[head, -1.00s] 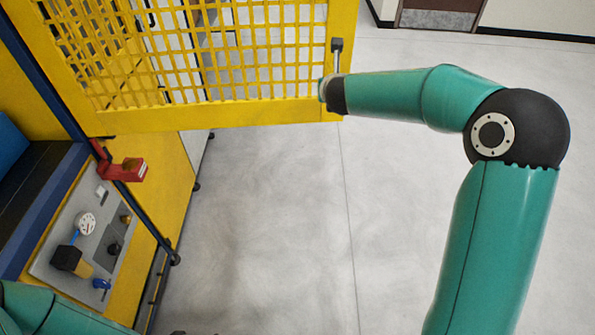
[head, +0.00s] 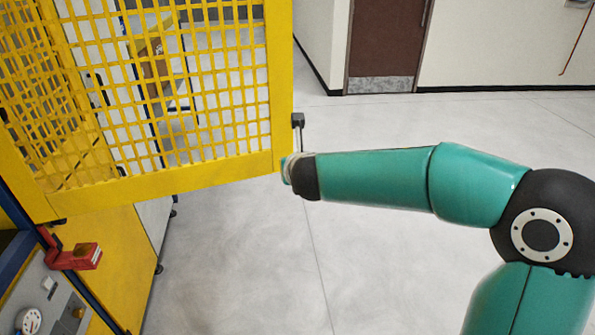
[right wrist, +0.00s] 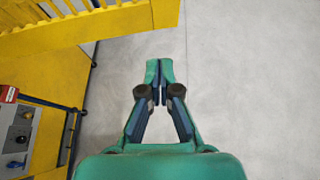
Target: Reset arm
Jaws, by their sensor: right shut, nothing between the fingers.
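My right arm (head: 390,180) reaches in from the right in the head view, its wrist end close to the free edge of a yellow mesh door. The fingers of that arm are hidden in the head view. In the right wrist view my right gripper (right wrist: 159,70) is shut and empty, its fingertips together above the bare floor. The yellow mesh door (head: 150,190) also shows at the top of the right wrist view (right wrist: 90,28), apart from the fingertips there. My left gripper is out of view.
A yellow machine base (head: 105,250) with a grey panel (head: 50,295) and a red latch block (head: 80,257) stands at the lower left. The grey floor (head: 240,260) between it and my right arm is clear. A brown door (head: 388,40) stands in the back wall.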

